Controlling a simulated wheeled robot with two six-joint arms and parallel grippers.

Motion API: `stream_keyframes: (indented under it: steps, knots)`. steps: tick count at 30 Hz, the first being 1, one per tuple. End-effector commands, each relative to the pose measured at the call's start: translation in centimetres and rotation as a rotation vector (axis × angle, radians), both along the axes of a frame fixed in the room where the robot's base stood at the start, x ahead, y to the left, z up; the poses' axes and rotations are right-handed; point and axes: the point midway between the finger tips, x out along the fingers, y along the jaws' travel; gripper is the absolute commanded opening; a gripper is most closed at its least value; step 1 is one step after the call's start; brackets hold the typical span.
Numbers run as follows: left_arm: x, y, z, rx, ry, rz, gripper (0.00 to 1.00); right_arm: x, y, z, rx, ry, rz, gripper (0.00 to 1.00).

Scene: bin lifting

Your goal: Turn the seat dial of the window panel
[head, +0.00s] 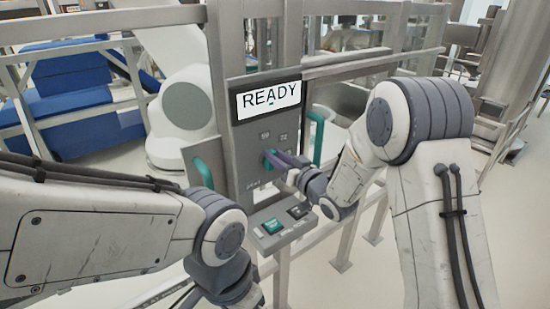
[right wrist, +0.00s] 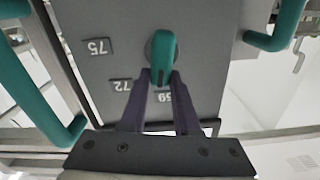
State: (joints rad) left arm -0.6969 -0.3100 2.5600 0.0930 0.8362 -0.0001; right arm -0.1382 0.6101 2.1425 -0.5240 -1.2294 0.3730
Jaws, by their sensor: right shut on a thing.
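The window panel (head: 237,140) is a grey upright plate with a screen (head: 268,100) that reads READY. Its seat dial (head: 267,160) is a teal knob below the screen, partly hidden by my right gripper (head: 275,157). In the right wrist view the dial (right wrist: 162,50) points roughly along the gripper, and my right gripper's dark fingers (right wrist: 161,78) are shut on its end, one on each side. Number labels (right wrist: 98,46) surround the dial, upside down in that view. My left arm reaches in from the left, bent downward; its fingertips are not visible.
Teal handles (head: 203,173) flank the panel. A ledge below it carries a teal button (head: 272,226) and a black switch (head: 298,211). Metal rails and frames surround the panel. A white machine (head: 180,100) and blue blocks (head: 75,90) stand behind, left.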

Motion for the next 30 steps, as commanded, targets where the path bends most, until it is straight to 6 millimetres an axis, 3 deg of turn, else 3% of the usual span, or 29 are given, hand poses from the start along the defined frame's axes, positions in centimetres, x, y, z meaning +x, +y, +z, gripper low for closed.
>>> stream_keyframes:
  steps: [18,30]
  knots:
    - [0.0,0.0,-1.2,0.0,0.0,0.0,0.5,0.9,-1.3,-0.6,0.418,0.301,-0.006,0.0]
    - [0.0,0.0,-1.2,0.0,0.0,0.0,0.5,1.1,-1.6,-0.8,0.547,0.393,-0.006,0.0]
